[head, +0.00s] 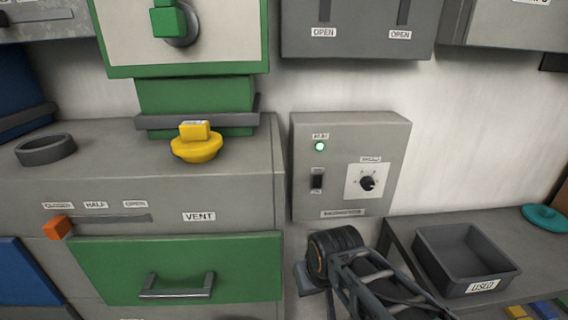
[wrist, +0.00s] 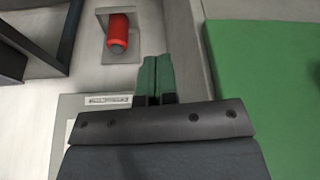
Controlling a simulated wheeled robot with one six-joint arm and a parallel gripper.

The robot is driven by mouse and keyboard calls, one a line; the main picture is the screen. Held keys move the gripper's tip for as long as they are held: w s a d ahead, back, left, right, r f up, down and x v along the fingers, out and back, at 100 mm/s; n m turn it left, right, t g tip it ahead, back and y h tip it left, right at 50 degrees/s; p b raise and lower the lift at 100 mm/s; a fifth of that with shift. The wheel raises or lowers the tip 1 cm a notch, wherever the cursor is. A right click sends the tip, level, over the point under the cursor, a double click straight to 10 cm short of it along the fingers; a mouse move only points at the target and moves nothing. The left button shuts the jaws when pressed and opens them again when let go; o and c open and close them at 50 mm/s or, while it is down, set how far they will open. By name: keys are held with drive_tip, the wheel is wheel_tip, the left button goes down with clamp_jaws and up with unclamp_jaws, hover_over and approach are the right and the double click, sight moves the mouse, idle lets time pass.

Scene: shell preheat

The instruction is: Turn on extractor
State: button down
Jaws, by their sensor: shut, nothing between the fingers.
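A grey control box (head: 350,165) on the wall has a lit green lamp (head: 319,146), a small black rocker switch (head: 317,180) and a black rotary knob (head: 367,183) on a white plate. I cannot read which control belongs to the extractor. My gripper (wrist: 154,58) is shut and empty in the wrist view, its green fingertips together. Near them are a red cylindrical knob (wrist: 117,34) on a grey bracket and a small labelled plate (wrist: 108,100), too small to read. In the head view my arm rises below the control box; my fingertips are not clearly visible there.
A VENT unit with a yellow knob (head: 196,143), an orange slider handle (head: 57,228) and a green drawer (head: 180,268) stands left. A USED tray (head: 462,259) sits on the right-hand bench. Bare wall lies right of the control box.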

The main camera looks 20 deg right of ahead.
sight(322, 187)
drive_tip(key=w+d+r+n+y, duration=0.1)
drive_tip(key=w+d+r, duration=0.6)
drive_tip(key=w+d, duration=0.45)
wheel_tip(322, 187, up, 8)
drive_tip(key=w+d+n+t+y, duration=0.2)
drive_tip(key=w+n+t, duration=0.1)
drive_tip(key=n, duration=0.8)
drive_tip(key=w+a+f+p, duration=0.1)
drive_tip(key=w+f, duration=0.1)
drive_tip(key=w+a+f+n+p, duration=0.1)
drive_tip(key=w+f, duration=0.2)
drive_tip(key=w+f+n+p, duration=0.1)
drive_tip(key=w+f, duration=0.2)
drive_tip(key=shift+a+y, duration=0.3)
drive_tip(key=shift+a, duration=0.1)
drive_tip(key=shift+w+d+p, duration=0.15)
drive_tip(key=shift+w+p, duration=0.2)
drive_tip(key=shift+w, duration=0.2)
